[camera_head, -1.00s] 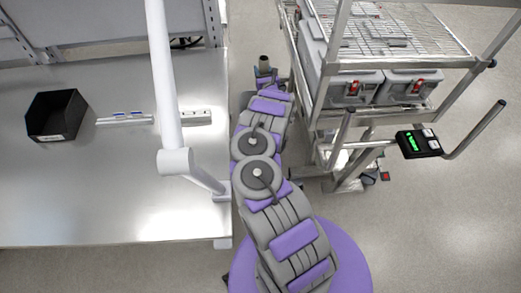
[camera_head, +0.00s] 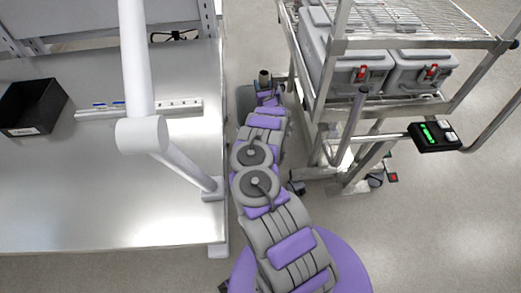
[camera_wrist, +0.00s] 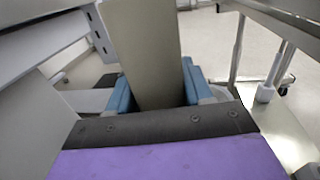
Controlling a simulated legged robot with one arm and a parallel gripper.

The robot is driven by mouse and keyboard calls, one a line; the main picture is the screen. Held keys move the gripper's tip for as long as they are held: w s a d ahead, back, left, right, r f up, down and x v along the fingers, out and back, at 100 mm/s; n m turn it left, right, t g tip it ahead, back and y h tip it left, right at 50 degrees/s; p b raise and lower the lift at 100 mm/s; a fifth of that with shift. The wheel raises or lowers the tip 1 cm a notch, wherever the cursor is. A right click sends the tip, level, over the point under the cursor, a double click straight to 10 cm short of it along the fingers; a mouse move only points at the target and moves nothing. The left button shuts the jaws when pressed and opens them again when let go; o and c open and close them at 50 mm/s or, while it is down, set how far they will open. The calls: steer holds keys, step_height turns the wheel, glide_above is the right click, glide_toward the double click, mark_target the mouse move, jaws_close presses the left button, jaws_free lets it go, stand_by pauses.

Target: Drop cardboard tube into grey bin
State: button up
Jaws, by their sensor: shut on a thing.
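My gripper (camera_wrist: 158,88) has blue fingers on both sides of the cardboard tube (camera_wrist: 145,45), a plain grey-tan piece that rises out of the top of the wrist view. It is shut on the tube. In the head view the tube's dark end (camera_head: 264,74) shows small at the far end of my arm, between the table and the cart. A dark grey rounded shape (camera_head: 245,98) shows just left of my gripper there, partly hidden by the arm. I cannot tell whether it is the grey bin. The tube's lower end is hidden.
A metal table (camera_head: 110,205) on the left carries a black open box (camera_head: 33,106) and a white post (camera_head: 137,60). A wire-shelf cart (camera_head: 440,42) with lidded grey cases (camera_head: 348,82) stands close on the right. A narrow floor gap lies between them.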

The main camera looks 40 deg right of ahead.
steer(key=f, duration=0.1)
steer(key=d+f, duration=0.1)
steer(key=shift+f, duration=0.65)
steer(key=shift+a+f, duration=0.15)
steer(key=shift+a, duration=0.65)
steer(key=o, duration=0.6)
steer(key=shift+d+f, duration=0.1)
steer(key=shift+d, duration=0.15)
steer(key=o, duration=0.3)
steer(key=shift+d+f, duration=0.1)
steer(key=shift+d, duration=0.25)
steer(key=shift+o, duration=1)
steer(key=shift+s+a+r, duration=0.1)
steer(key=shift+a+r, duration=0.1)
steer(key=shift+a, duration=0.3)
steer(key=shift+s, duration=0.5)
steer(key=p+v, duration=0.4)
steer(key=v, duration=1.2)
steer(key=shift+f, duration=0.25)
